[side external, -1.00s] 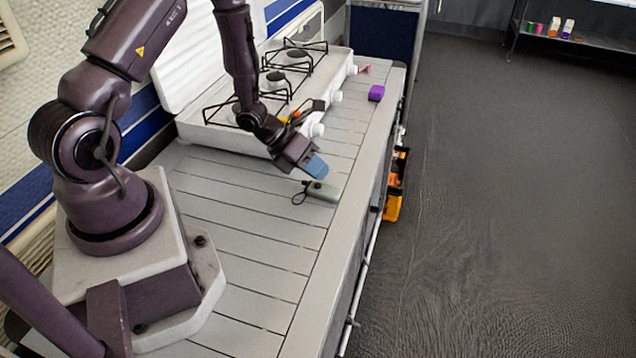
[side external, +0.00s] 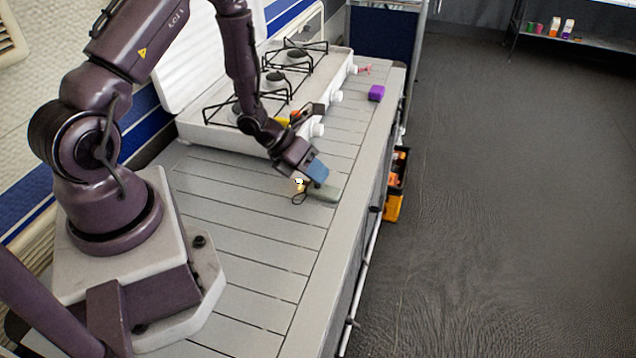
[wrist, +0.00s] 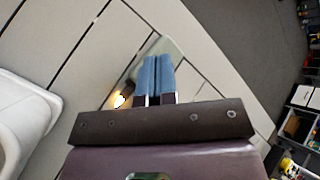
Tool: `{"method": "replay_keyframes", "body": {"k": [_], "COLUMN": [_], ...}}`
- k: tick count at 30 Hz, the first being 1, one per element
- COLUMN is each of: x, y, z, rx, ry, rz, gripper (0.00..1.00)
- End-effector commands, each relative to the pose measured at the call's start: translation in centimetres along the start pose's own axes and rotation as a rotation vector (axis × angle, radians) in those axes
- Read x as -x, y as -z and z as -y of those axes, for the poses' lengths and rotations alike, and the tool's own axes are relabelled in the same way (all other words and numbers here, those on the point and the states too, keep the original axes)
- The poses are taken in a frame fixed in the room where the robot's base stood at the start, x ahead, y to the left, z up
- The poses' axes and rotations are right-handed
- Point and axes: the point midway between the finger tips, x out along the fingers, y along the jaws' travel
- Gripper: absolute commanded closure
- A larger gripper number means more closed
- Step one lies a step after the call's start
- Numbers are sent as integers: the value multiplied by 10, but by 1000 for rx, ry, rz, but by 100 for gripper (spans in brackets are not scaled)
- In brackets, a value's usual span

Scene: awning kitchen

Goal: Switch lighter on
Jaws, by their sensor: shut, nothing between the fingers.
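The lighter (side external: 326,193) is a grey-green block lying on the slatted counter, with a dark cord loop at its left end. A bright yellow-white flame (side external: 299,182) glows at that end. My gripper (side external: 318,172) has blue fingers and is shut and empty, with its tips down at the lighter. In the wrist view the two blue fingertips (wrist: 157,62) are pressed together over the lighter (wrist: 165,45) and hide part of it. The flame (wrist: 120,100) shows left of the fingers, by a dark end piece. Whether the tips touch the lighter is hard to tell.
A white gas stove (side external: 215,130) with black grates and white knobs stands behind my gripper. A purple block (side external: 376,93) lies farther along the counter. The counter (side external: 240,240) is clear toward my base, and its edge drops to the dark floor on the right.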

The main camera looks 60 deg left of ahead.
Motion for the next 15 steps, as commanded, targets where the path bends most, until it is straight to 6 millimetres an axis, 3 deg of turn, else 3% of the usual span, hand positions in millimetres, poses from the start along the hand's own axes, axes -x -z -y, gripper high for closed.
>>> {"method": "replay_keyframes", "body": {"k": [15], "x": [8], "y": [-6], "z": [5], "rx": [-1], "ry": [0], "rz": [1], "gripper": [100]}}
